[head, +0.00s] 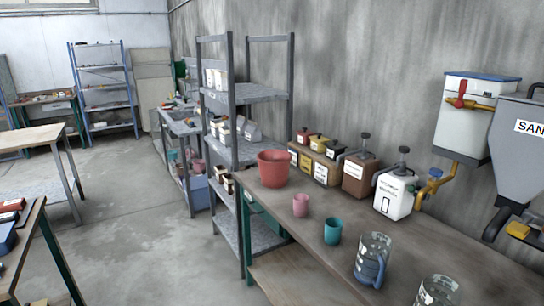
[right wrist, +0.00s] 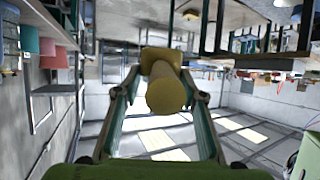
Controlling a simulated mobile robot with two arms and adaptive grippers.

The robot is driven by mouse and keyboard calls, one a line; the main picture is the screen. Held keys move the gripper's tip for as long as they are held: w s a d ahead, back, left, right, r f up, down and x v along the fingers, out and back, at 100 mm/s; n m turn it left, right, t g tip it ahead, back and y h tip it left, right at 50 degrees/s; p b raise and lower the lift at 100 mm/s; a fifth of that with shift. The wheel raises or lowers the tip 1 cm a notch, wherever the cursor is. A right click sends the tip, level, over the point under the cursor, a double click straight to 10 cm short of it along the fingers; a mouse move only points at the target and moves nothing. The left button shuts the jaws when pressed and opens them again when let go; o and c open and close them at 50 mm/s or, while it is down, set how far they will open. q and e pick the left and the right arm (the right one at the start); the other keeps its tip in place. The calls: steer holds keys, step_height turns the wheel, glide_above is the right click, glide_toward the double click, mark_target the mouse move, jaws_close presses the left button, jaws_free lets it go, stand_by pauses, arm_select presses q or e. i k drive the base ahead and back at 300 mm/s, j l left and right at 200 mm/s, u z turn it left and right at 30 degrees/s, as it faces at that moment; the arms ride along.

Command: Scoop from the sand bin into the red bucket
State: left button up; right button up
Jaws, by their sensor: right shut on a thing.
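The red bucket (head: 274,168) stands upright on the long wooden workbench in the head view; its inside is mostly hidden. It also shows upside down at the left of the right wrist view (right wrist: 61,59). The grey sand bin (head: 518,150), with a label cut off after "SAN", is at the right edge of the head view. My right gripper (right wrist: 163,95) is shut on a yellow-brown thing with a round end (right wrist: 167,97), perhaps a scoop's handle, seen end-on. The rest of that thing is mostly hidden. My left gripper is in neither view.
On the workbench (head: 300,215) stand a pink cup (head: 300,205), a teal cup (head: 333,231), glass jugs (head: 373,258) and several labelled containers (head: 395,193). A white tank (head: 465,120) hangs on the wall. Metal shelves (head: 245,95) stand behind the bench. Open floor lies left.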

mark_target(274, 164)
steer(key=i+j, duration=0.25)
steer(key=i, duration=0.3)
steer(key=i+j+u, duration=0.1)
steer(key=i+j, duration=0.15)
steer(key=i, duration=0.3)
steer(key=i+j+u, duration=0.1)
steer(key=i, duration=0.45)
steer(key=i+j, duration=0.25)
steer(key=i, duration=0.35)
